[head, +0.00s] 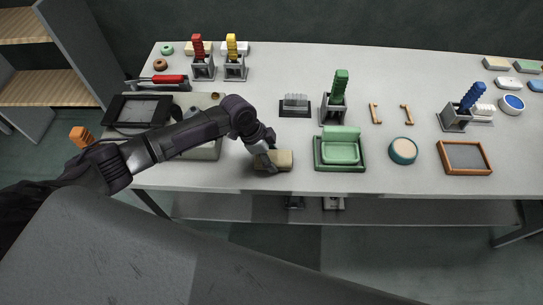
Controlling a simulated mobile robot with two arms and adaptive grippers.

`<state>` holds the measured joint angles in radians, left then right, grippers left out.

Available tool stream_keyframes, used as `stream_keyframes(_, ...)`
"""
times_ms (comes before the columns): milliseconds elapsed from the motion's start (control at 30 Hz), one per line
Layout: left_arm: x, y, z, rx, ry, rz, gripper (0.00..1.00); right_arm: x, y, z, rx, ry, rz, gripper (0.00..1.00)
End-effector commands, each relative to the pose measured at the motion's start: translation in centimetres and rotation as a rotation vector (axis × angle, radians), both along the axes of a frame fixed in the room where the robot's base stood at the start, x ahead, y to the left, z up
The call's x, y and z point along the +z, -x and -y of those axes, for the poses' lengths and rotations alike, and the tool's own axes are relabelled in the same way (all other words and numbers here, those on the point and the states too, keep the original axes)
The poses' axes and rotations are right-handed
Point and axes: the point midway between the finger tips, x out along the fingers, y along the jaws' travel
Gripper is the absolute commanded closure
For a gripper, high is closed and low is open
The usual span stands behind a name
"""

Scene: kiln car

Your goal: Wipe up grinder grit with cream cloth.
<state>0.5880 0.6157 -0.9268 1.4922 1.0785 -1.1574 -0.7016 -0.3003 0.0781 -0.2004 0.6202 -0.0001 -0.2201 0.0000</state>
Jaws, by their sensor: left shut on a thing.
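No grinder grit can be made out, and any under the cloth or arm is hidden. My right gripper is not in view.
A green tray with a green dish (341,152) stands right of the cloth. Farther right are a teal round bowl (403,150) and a wood-framed slate (464,157). Colored-handled grinders, including a green one (337,92), stand behind. Bare table lies between these things.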

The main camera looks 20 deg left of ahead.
Motion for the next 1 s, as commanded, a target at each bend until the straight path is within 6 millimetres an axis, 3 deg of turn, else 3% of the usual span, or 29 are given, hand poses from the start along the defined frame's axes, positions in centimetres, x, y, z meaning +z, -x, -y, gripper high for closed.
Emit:
stream_keyframes(333,0.0,-1.9,-0.5,0.001,0.0,0.002,0.94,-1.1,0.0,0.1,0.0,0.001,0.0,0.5)
stream_keyframes(1000,0.2,-1.4,-0.4,0.0,0.0,-0.001,0.94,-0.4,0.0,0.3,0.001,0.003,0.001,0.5)
